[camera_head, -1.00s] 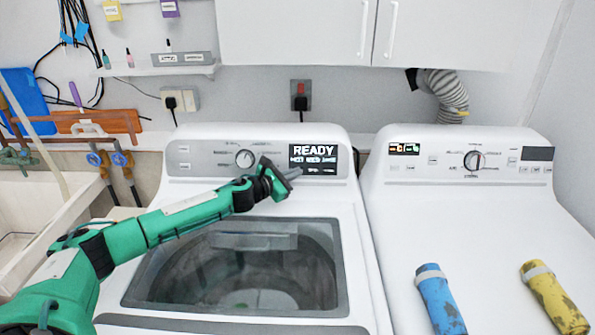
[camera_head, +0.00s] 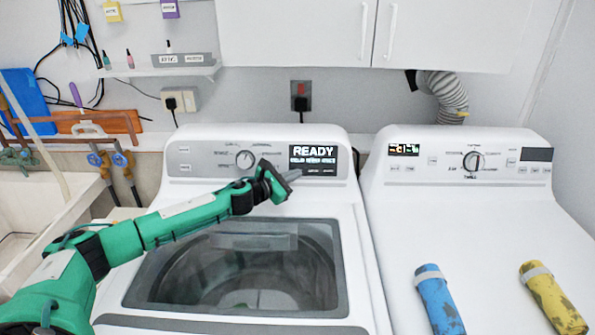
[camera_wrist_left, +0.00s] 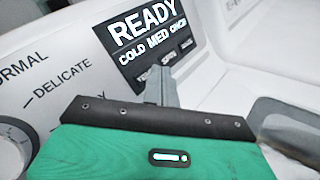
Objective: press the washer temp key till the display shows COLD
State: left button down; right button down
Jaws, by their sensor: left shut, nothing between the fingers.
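The white washer (camera_head: 362,300) has a grey control panel with a black display (camera_head: 313,158). In the left wrist view the display (camera_wrist_left: 150,32) reads READY, with a second line that looks like COLD MED ONCE. A row of small key labels (camera_wrist_left: 166,56) runs along its lower edge; they are blurred, and the leftmost, near my fingertips, may be the temp key. My left gripper (camera_head: 292,175) is shut and empty, its tips at the display's lower left edge. It also shows in the left wrist view (camera_wrist_left: 163,76). I cannot tell whether it touches a key. My right gripper is not in view.
A round dial (camera_head: 244,159) sits left of the display. A second white machine (camera_head: 400,230) stands at the right, with a blue tube (camera_head: 440,300) and a yellow tube (camera_head: 553,298) on top. White cabinets (camera_head: 300,30) hang above. A sink (camera_head: 25,215) is at the left.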

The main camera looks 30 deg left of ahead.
pick_arm(q)
jog(key=shift+s+d+r+p, duration=0.25)
jog(key=shift+s+p, duration=0.05)
jog(key=shift+s, duration=0.25)
jog(key=shift+s+d+r+p, duration=0.2)
jog(key=shift+s+d+p, duration=0.1)
jog(key=shift+s, duration=0.2)
jog(key=shift+s+d+r+p, duration=0.25)
jog(key=shift+s, duration=0.3)
jog(key=shift+s+d+r, duration=0.15)
jog(key=shift+s+d, duration=0.1)
jog(key=shift+s, duration=0.3)
